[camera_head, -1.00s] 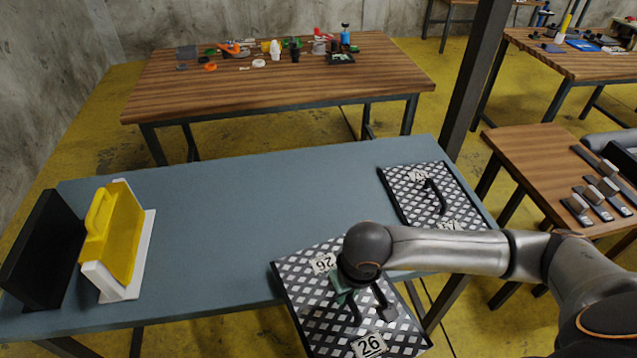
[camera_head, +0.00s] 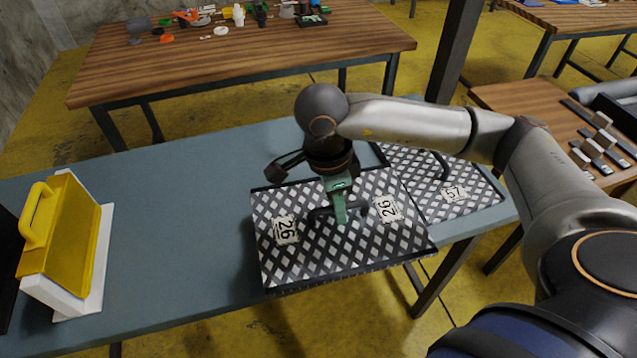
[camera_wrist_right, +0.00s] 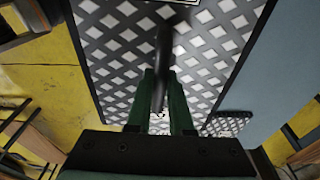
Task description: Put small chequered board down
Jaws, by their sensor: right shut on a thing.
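The small chequered board (camera_head: 345,246) is black and white with two "26" labels and a dark handle. My right gripper (camera_head: 341,212) is shut on that handle. In the right wrist view the green fingers (camera_wrist_right: 166,100) close around the handle, with the chequered face (camera_wrist_right: 215,50) behind them. The board lies over the front edge of the grey-blue table; whether it touches the top I cannot tell. A second chequered board (camera_head: 430,180), labelled "57", lies on the table to the right, partly hidden by my arm and the held board. My left gripper is not in view.
The grey-blue table (camera_head: 190,205) is clear left of the held board. A yellow tool-like piece (camera_head: 65,225) in a white stand (camera_head: 95,270) is at the left end, beside a black panel. A wooden table (camera_head: 240,60) with small items stands behind.

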